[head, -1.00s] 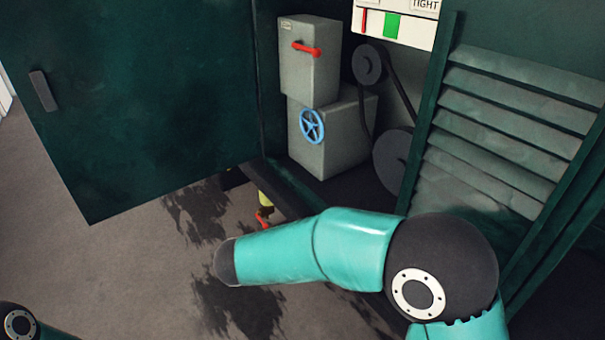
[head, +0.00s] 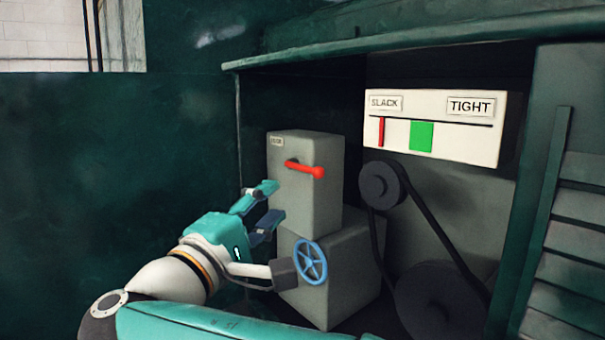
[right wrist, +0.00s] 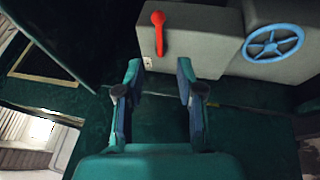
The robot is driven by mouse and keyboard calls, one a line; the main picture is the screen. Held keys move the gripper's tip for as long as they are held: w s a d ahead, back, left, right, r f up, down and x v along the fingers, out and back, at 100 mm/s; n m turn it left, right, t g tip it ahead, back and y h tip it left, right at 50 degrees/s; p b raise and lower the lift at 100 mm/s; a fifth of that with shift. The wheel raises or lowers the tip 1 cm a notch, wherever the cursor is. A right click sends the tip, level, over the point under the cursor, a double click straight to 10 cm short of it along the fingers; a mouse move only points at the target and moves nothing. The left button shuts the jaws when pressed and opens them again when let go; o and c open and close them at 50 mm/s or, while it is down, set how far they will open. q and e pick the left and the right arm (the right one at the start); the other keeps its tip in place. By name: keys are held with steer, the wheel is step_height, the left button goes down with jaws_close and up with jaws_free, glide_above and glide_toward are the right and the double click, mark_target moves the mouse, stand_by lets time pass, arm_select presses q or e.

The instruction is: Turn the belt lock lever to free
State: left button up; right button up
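The belt lock lever (head: 305,169) is a red bar with a rounded end, lying nearly level on the front of the upper grey box (head: 320,205). It also shows in the right wrist view (right wrist: 159,32), beyond the fingers. My right gripper (head: 268,203) is open and empty, left of the lever and a little lower, apart from it. In the right wrist view its two fingers (right wrist: 157,80) stand wide apart with nothing between them. My left gripper is not in view.
A blue handwheel (head: 310,262) sits on the lower grey box, close to my right wrist. A black belt runs over a small pulley (head: 384,185) to the right. A white gauge (head: 445,142) marked SLACK and TIGHT is above. Louvred panel (head: 575,250) at right.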

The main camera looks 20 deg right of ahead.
mark_target(303, 168)
steer(key=p+x, duration=0.2)
steer(key=x, duration=0.9)
steer(key=shift+s, duration=0.1)
steer(key=shift+f, duration=0.1)
jaws_close()
